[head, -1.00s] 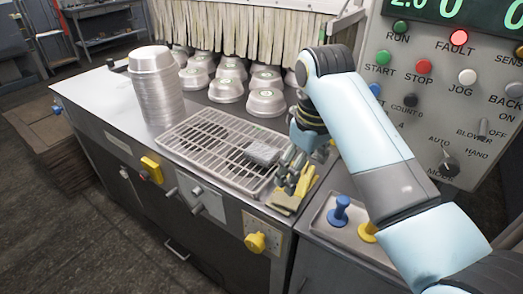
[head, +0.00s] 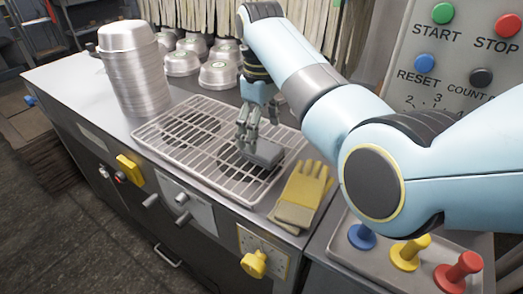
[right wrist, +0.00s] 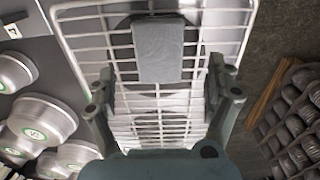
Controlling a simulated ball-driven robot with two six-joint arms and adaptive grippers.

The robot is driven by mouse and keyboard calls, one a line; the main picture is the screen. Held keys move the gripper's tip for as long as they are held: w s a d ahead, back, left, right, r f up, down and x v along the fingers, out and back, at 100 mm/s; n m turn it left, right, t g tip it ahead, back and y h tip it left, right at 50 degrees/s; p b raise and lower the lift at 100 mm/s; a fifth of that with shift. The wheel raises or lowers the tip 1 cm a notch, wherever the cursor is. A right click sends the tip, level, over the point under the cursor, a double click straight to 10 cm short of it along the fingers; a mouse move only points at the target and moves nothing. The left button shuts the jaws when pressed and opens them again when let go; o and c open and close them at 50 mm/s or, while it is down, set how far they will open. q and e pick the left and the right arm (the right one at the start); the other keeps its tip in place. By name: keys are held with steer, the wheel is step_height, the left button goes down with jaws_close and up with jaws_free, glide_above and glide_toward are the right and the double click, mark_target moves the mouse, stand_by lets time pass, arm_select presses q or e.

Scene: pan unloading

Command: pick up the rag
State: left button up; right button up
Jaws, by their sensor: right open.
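The grey folded rag (head: 263,153) lies on the front right part of the wire rack (head: 153,142) on the metal counter. In the right wrist view the rag (right wrist: 158,50) is a grey rectangle lying across the bars, ahead of my fingertips. My right gripper (head: 246,146) points down over the rack, just beside the rag in the head view. In the right wrist view my right gripper (right wrist: 161,78) is open, with its two fingers wide apart and nothing between them. My left gripper is in neither view.
Yellow work gloves (head: 301,194) lie right of the rack at the counter's front edge. A tall stack of metal pans (head: 132,75) stands at the left. Upturned pans (head: 219,73) stand behind the rack. A tray with blue, yellow and red-handled tools (head: 405,253) is at the lower right.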

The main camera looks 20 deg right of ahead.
mark_target(261, 147)
step_height(261, 147, down, 5)
steer(key=shift+f, duration=0.15)
steer(key=shift+c, duration=0.6)
steer(key=c, duration=0.5)
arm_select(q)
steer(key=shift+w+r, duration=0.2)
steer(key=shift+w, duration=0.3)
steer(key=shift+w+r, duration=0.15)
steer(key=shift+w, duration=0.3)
arm_select(e)
steer(key=c, duration=0.6)
